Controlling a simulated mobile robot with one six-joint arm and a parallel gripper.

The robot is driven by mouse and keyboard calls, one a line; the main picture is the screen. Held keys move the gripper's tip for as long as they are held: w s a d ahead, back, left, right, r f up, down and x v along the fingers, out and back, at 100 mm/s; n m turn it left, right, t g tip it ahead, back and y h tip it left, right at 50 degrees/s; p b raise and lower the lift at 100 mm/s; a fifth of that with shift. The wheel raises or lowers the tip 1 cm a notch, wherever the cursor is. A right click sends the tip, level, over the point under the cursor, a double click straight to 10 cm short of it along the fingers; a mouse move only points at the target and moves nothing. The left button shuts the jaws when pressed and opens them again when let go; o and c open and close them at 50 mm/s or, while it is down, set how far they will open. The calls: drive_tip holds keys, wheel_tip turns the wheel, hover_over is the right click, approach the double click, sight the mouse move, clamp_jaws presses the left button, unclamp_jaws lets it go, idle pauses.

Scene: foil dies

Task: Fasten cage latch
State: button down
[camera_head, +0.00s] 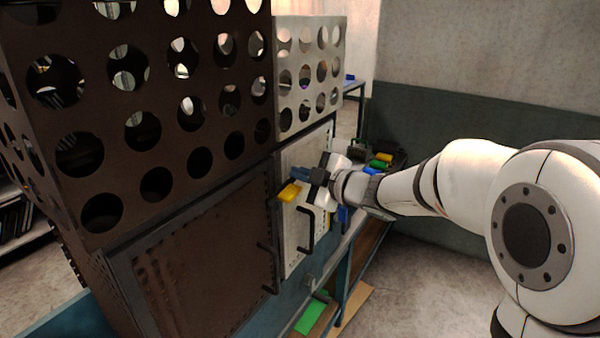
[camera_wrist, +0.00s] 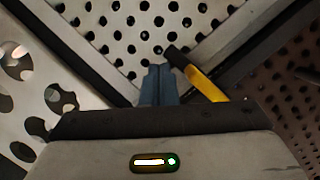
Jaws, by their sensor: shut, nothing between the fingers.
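A yellow latch lever (camera_head: 289,192) sits near the seam between the dark brown cage (camera_head: 200,232) and the cream cage's perforated panel (camera_head: 292,240). In the wrist view the yellow lever (camera_wrist: 207,84) slants up and left to a black end near the cream panel (camera_wrist: 120,30). My gripper (camera_head: 300,173) is at the cage front, just above and right of the lever. Its blue fingers (camera_wrist: 159,72) are together and empty, left of the lever. I cannot tell whether they touch it. The lever's lower end is hidden behind my gripper body in the wrist view.
Black door handles (camera_head: 268,268) (camera_head: 306,230) stick out from both fronts. A bench with colored bins (camera_head: 380,160) stands behind my arm. A green item (camera_head: 311,318) lies low beside the cage. Open floor (camera_head: 440,270) is at right.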

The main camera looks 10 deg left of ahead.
drive_tip(key=shift+w+f, duration=0.1)
drive_tip(key=shift+f, duration=0.1)
idle(0.6)
drive_tip(key=r+p, duration=0.2)
drive_tip(key=r, duration=0.1)
drive_tip(key=r+p, duration=0.1)
drive_tip(key=shift+d+r, duration=0.25)
drive_tip(key=shift+d, duration=0.1)
drive_tip(key=w+b+v, duration=0.1)
drive_tip(key=b+v, duration=0.1)
drive_tip(key=v, duration=0.7)
drive_tip(key=shift+d+r, duration=0.2)
drive_tip(key=shift+d, duration=0.25)
drive_tip(key=shift+w, duration=0.15)
